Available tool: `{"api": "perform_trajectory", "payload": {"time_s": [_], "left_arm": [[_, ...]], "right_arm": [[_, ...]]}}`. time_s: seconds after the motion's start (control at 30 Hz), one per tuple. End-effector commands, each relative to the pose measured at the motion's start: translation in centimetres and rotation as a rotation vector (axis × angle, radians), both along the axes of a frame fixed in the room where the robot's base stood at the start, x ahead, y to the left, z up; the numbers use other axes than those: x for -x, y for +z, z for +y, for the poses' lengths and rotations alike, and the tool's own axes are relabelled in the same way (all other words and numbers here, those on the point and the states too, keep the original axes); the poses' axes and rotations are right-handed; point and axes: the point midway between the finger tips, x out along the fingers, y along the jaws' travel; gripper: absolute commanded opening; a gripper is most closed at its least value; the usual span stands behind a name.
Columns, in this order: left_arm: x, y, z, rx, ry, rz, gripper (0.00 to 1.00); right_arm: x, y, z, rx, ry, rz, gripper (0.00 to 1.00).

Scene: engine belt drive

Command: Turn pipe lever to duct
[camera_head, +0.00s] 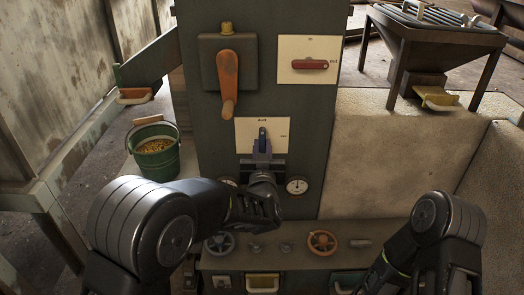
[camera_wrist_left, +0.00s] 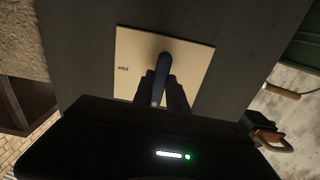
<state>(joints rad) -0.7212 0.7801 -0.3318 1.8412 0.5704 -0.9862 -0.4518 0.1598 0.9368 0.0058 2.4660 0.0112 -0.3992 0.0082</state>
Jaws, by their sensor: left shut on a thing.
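A dark blue lever (camera_head: 262,138) stands about upright on a cream plate (camera_head: 243,130) in the middle of the dark cabinet front. Small labels sit at the plate's top and right; they are too small to read surely. My left gripper (camera_head: 262,160) is shut on the lever from below and in front, hiding its lower part. In the left wrist view the blue lever (camera_wrist_left: 162,78) runs between the two dark fingers (camera_wrist_left: 164,95), with the plate (camera_wrist_left: 132,50) behind it. My right arm shows at the lower right, but its gripper is out of view.
Above are an orange crank (camera_head: 228,80) and a red lever (camera_head: 310,65) on another cream plate (camera_head: 310,48). Dial gauges (camera_head: 297,186) flank my left gripper. Below is a ledge with a grey handwheel (camera_head: 219,243) and an orange handwheel (camera_head: 322,242). A green bucket (camera_head: 155,160) stands left.

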Motion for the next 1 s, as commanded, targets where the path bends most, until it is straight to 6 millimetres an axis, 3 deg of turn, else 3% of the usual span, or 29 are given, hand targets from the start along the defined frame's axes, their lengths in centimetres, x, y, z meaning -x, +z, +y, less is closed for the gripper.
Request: {"api": "perform_trajectory", "payload": {"time_s": [0.47, 0.5, 0.7, 1.0], "left_arm": [[0.04, -0.18, -0.02, 0.018, 0.0, 0.005, 0.0], [0.04, -0.19, -0.02, 0.018, 0.0, 0.005, 0.21], [0.03, -0.11, -0.01, 0.018, 0.0, 0.003, 0.37], [0.08, -0.03, -0.02, 0.018, 0.0, 0.002, 0.4]], "right_arm": [[-0.05, -0.15, 0.0, 0.0, 0.0, -0.001, 0.36], [-0.04, -0.15, 0.0, 0.0, 0.0, -0.001, 0.36], [-0.04, -0.15, 0.0, 0.0, 0.0, -0.001, 0.36], [-0.04, -0.1, 0.0, 0.0, 0.0, -0.001, 0.36]]}}
